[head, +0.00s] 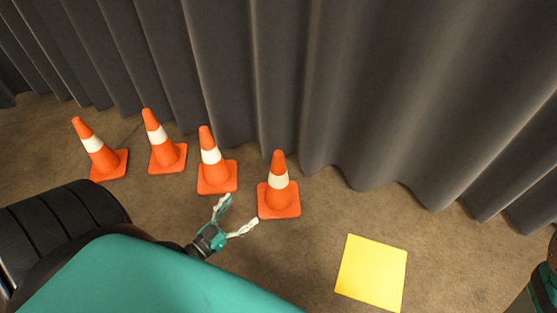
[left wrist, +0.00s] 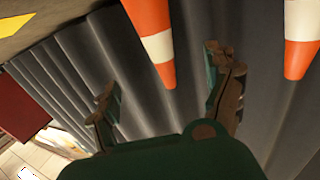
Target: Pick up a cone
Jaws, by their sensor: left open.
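Several orange cones with white bands stand upright in a row on the floor in the head view. The rightmost cone (head: 278,190) is closest to my left gripper (head: 240,213), which is open and empty, just left of it and apart from it. Another cone (head: 215,172) stands behind the gripper. Farther left are two more cones, one (head: 165,150) and the leftmost (head: 102,157). In the left wrist view, upside down, one cone (left wrist: 152,30) shows between the open fingers of the left gripper (left wrist: 162,70), and another cone (left wrist: 300,40) is at the right edge.
A dark grey curtain (head: 370,90) hangs close behind the cones. A yellow square (head: 371,272) lies on the brown floor (head: 450,260) right of the row. A dark red surface (left wrist: 20,110) shows at left in the wrist view.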

